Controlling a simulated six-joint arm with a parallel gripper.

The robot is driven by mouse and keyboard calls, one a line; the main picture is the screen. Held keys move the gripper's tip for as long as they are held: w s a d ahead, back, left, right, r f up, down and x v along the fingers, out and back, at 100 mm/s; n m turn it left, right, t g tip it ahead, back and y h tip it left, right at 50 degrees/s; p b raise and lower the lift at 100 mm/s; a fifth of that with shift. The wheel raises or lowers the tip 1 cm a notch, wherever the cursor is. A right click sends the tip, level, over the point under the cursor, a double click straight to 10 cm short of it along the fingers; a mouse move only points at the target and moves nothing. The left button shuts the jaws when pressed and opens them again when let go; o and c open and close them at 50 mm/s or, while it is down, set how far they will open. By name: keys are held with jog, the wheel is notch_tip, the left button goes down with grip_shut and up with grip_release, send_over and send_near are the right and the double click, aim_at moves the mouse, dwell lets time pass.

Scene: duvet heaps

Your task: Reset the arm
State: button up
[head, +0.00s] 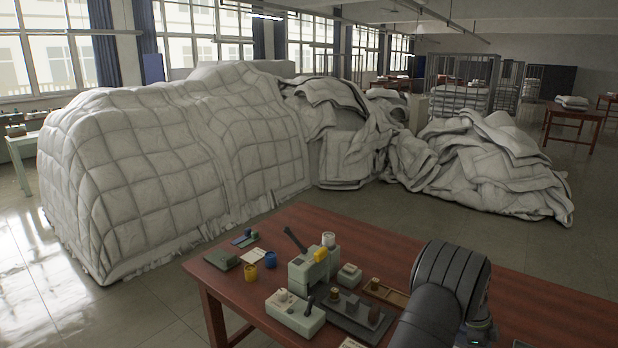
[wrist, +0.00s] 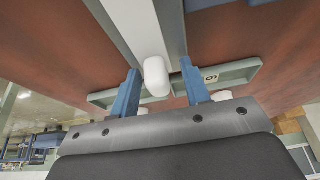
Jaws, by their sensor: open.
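My gripper (wrist: 158,66) shows in the wrist view as two blue fingers spread apart above a dark grey body. A white rounded piece (wrist: 156,77) shows between the fingers, in front of a pale grey block (wrist: 130,28). I cannot tell how near it is. A grey-green tray-like piece with a dark mark (wrist: 232,76) lies past the right finger. In the head view my dark arm stands at the lower right over the table, and the gripper itself is hidden there.
The table's right part looks mostly clear.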

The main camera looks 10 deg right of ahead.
jog(key=shift+r, duration=2.1)
jog(key=shift+f, duration=0.1)
